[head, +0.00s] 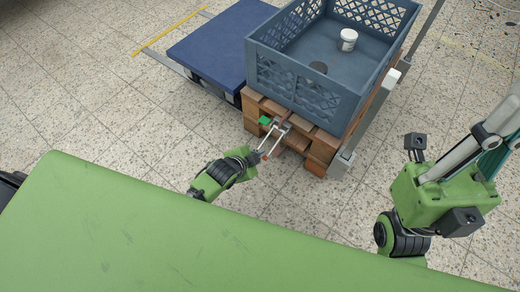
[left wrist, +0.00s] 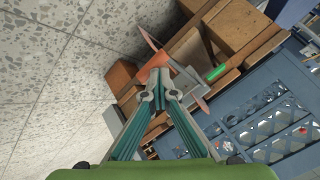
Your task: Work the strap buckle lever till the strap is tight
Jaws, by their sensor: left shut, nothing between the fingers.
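The buckle (head: 284,127) is on the pallet's near side, under the crate. Its lever (head: 265,143) sticks out toward me as two pale side arms with a reddish near end. In the left wrist view the lever (left wrist: 186,78) appears as an orange-red piece across the fingertips. My left gripper (head: 256,155) is shut and empty, its tips at the lever's near end; I cannot tell whether they touch. It also shows in the left wrist view (left wrist: 157,78). A short green piece (head: 264,121), perhaps strap, lies beside the buckle. My right gripper's body (head: 432,192) shows; its fingertips are cut off.
A dark blue platform (head: 215,48) is at left. A post (head: 341,163) stands at the pallet's right corner.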

